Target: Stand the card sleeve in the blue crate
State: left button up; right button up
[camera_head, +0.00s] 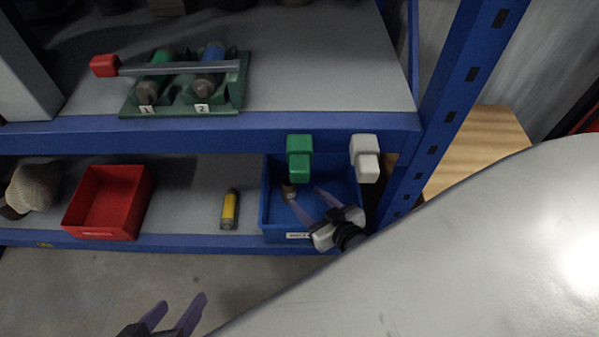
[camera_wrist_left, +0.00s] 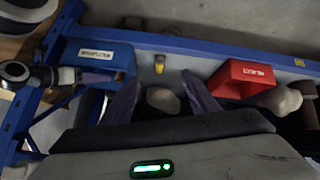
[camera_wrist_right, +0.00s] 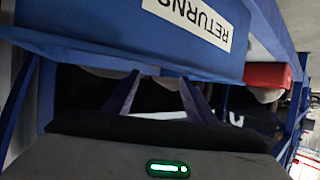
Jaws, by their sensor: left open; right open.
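The blue crate (camera_head: 268,215) stands on the lower shelf at its right end, its label facing front. A small brown piece (camera_head: 289,190), possibly the card sleeve, shows inside the crate at the left; my finger partly covers it and its pose is unclear. My right gripper (camera_head: 308,201) is open over the crate's front, its fingers apart and no object visibly held. In the right wrist view the crate's labelled side (camera_wrist_right: 120,30) is very close. My left gripper (camera_head: 178,312) is open and empty in front of the shelf, low in the picture.
A green block (camera_head: 299,158) and a white block (camera_head: 365,157) overlap the crate's back in the picture. A green holder (camera_head: 186,104) sits on the upper shelf. A blue post (camera_head: 450,110) rises right.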

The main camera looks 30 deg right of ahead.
pick_arm(q)
jog(key=shift+s+a+f+y+p, duration=0.2)
jog(key=shift+a+f+y+p, duration=0.1)
jog(key=shift+a+p, duration=0.1)
pick_arm(e)
jog(key=shift+v, duration=1.6)
pick_arm(q)
jog(key=shift+r, duration=0.15)
pick_arm(e)
jog(key=shift+s, duration=0.1)
